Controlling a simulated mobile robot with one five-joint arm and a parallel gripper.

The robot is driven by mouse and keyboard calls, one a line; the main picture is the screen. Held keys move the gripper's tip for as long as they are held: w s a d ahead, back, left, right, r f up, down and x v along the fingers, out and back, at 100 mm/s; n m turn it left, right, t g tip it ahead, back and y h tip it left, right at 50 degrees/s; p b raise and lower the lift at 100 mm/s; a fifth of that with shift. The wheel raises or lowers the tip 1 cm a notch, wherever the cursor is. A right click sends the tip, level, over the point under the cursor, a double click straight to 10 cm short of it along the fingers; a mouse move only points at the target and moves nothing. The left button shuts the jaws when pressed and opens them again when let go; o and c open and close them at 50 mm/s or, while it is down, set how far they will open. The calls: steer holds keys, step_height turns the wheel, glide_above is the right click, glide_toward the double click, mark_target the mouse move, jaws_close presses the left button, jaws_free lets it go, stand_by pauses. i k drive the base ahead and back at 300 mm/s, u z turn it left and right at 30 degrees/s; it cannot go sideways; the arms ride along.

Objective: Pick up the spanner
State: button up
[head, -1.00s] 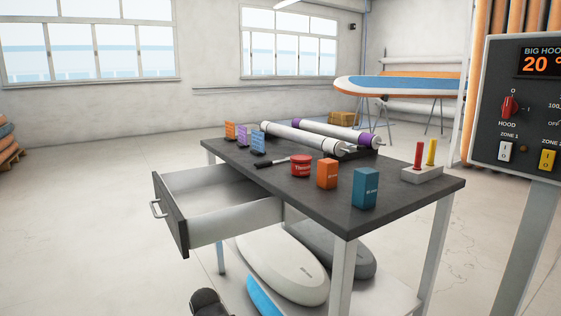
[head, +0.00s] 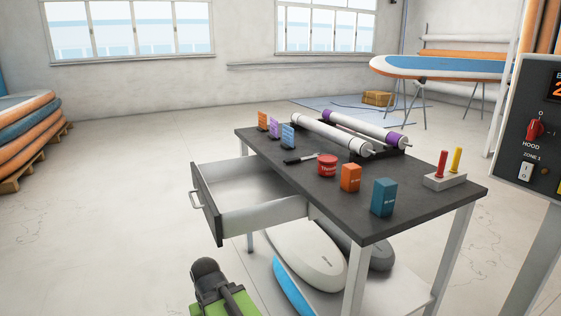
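I cannot make out a clear spanner in the head view. A small thin tool (head: 301,159) with a black handle and a lighter end lies on the dark tabletop, left of the red tub; it is too small to tell what it is. The drawer (head: 250,216) is pulled open on the table's left side, and its visible floor looks bare; part of its inside is hidden by the front panel. My gripper's fingers do not show.
The table (head: 350,222) bears a red tub (head: 327,166), an orange box (head: 350,178), a blue box (head: 384,198), two rolls (head: 332,133) and small cards (head: 274,128). A control panel (head: 535,130) stands at right. Floor left of the table is clear; stacked boards (head: 40,130) lie far left.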

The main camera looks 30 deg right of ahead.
mark_target(289, 161)
steer(key=u, duration=0.25)
steer(key=i, duration=1)
steer(key=u, duration=1.05)
